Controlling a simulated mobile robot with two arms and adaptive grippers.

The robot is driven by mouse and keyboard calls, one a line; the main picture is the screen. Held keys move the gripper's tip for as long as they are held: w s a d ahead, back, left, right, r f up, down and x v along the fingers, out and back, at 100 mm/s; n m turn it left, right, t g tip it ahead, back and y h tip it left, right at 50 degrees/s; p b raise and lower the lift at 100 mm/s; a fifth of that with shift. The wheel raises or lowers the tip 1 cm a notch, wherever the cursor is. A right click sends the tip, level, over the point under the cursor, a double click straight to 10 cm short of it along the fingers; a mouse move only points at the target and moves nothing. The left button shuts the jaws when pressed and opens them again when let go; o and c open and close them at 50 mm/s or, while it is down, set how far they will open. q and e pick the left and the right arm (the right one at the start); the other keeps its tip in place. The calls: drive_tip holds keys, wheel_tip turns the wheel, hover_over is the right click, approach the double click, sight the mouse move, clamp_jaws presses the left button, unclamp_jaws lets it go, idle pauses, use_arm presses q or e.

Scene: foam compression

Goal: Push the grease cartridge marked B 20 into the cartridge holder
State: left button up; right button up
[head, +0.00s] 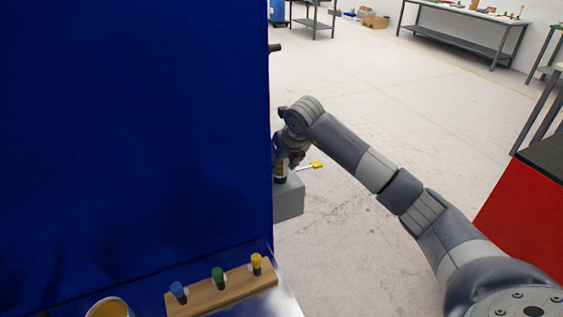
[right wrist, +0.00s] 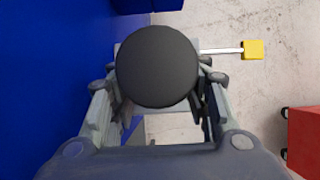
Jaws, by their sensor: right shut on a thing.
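My right gripper (head: 283,163) is beside the blue panel's right edge, with its fingers pointing down. It is shut on the grease cartridge (head: 280,173), whose round black end (right wrist: 157,66) fills the space between the fingers in the right wrist view. No marking on the cartridge can be read. The grey, box-shaped cartridge holder (head: 289,200) is directly below the gripper, at the panel's edge. The cartridge's lower end meets the holder's top in the picture; how deep it sits is hidden. My left gripper is not in view.
A white rod with a yellow end (head: 316,164) sticks out to the right by the holder. The large blue panel (head: 130,120) fills the left. A wooden block (head: 208,300) with blue, green and yellow pieces stands in front. A red cabinet (head: 520,215) is at right.

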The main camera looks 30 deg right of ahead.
drive_tip(key=shift+f, duration=0.1)
drive_tip(key=o, duration=1.2)
drive_tip(key=shift+f, duration=0.1)
drive_tip(key=shift+o, duration=0.2)
drive_tip(key=shift+r+p, duration=1.65)
drive_tip(key=shift+r, duration=1.4)
drive_tip(key=shift+r, duration=0.2)
drive_tip(key=v, duration=1.1)
drive_tip(key=shift+s+r, duration=0.2)
drive_tip(key=shift+s, duration=0.1)
